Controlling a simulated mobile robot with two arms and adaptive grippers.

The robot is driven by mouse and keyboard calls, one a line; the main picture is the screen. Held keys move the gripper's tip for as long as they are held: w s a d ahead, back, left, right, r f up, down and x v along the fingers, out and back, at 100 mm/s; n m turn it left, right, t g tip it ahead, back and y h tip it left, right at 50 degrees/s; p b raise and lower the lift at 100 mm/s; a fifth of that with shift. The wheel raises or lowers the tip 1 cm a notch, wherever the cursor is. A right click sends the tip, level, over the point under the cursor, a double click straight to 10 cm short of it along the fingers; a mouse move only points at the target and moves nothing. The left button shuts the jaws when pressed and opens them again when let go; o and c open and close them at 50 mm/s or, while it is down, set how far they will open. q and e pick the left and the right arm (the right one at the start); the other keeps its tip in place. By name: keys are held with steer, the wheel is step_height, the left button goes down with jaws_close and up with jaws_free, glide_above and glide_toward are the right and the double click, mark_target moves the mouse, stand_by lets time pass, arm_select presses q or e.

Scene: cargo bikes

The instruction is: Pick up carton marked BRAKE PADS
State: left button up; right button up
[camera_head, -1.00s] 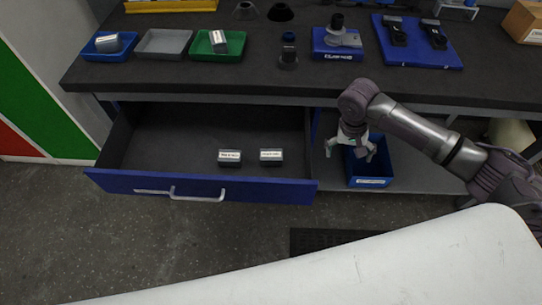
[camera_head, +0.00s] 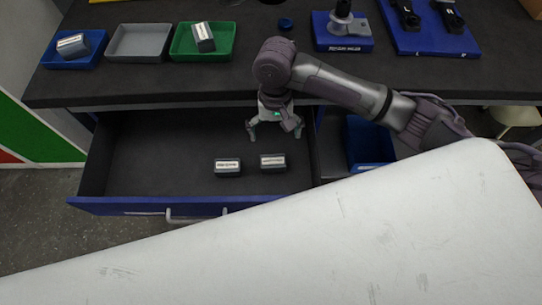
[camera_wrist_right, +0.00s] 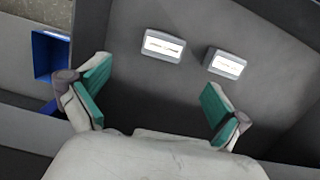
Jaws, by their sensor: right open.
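Two small dark grey cartons with white labels lie in the open drawer (camera_head: 140,150), a left one (camera_head: 228,168) and a right one (camera_head: 272,163). Their labels are too small to read, so I cannot tell which says BRAKE PADS. My right gripper (camera_head: 274,131) is open and empty over the back right of the drawer, behind the right carton. In the right wrist view, the open fingers (camera_wrist_right: 156,76) are apart from both cartons, one carton (camera_wrist_right: 163,46) near the top middle and the other (camera_wrist_right: 226,64) to its right. My left gripper is not in view.
On the bench (camera_head: 180,84) stand a blue tray (camera_head: 88,60) and a green tray (camera_head: 185,56), each holding a similar carton, with an empty grey tray (camera_head: 138,57) between. A blue bin (camera_head: 372,145) is right of the drawer. The drawer's left half is clear.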

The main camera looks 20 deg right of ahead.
glide_above(273, 160)
steer(key=f, duration=0.6)
steer(key=shift+w+d+f+b, duration=0.1)
steer(key=shift+w+d+b, duration=0.1)
steer(key=shift+d+b, duration=0.2)
steer(key=shift+a+f, duration=0.1)
steer(key=shift+f, duration=0.4)
steer(key=f, duration=0.3)
steer(key=shift+s+a+f+b, duration=0.25)
steer(key=shift+a+f+b, duration=0.05)
steer(key=shift+s+f, duration=0.1)
steer(key=shift+f, duration=0.5)
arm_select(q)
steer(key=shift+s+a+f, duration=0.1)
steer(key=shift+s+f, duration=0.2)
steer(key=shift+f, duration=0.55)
arm_select(e)
steer(key=c, duration=1.3)
steer(key=shift+o, duration=0.2)
steer(key=shift+r, duration=0.1)
